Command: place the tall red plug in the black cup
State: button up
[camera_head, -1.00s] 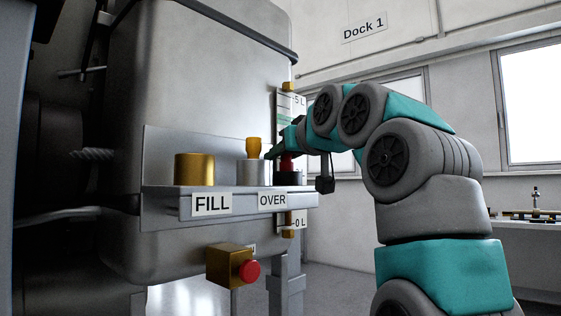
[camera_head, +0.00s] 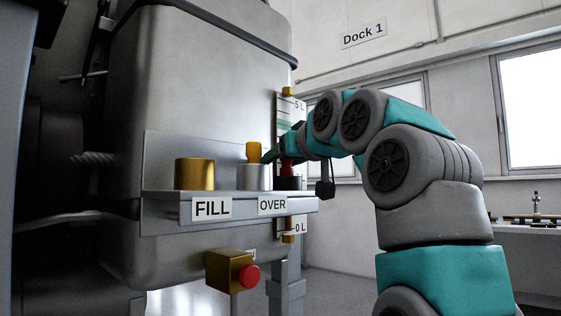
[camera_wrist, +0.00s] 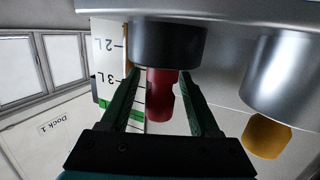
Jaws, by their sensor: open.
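The tall red plug (camera_head: 287,171) stands upright in the black cup (camera_head: 290,184) at the right end of the shelf. In the wrist view, which is upside down, the plug (camera_wrist: 160,97) hangs from the cup (camera_wrist: 166,42), its lower end hidden inside. My gripper (camera_wrist: 162,100) is open, one finger on each side of the plug, with gaps between fingers and plug. In the head view my gripper (camera_head: 277,158) is at the plug's height and partly covers its top.
A silver cup (camera_head: 255,178) with a yellow plug (camera_head: 253,152) stands close left of the black cup. A brass cup (camera_head: 194,174) is farther left, above the FILL label (camera_head: 211,208). A level gauge (camera_head: 285,115) rises behind. A red button (camera_head: 249,276) sits below.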

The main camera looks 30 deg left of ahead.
jog(key=b+v, duration=0.3)
jog(key=v, duration=0.9)
jog(key=shift+w, duration=0.1)
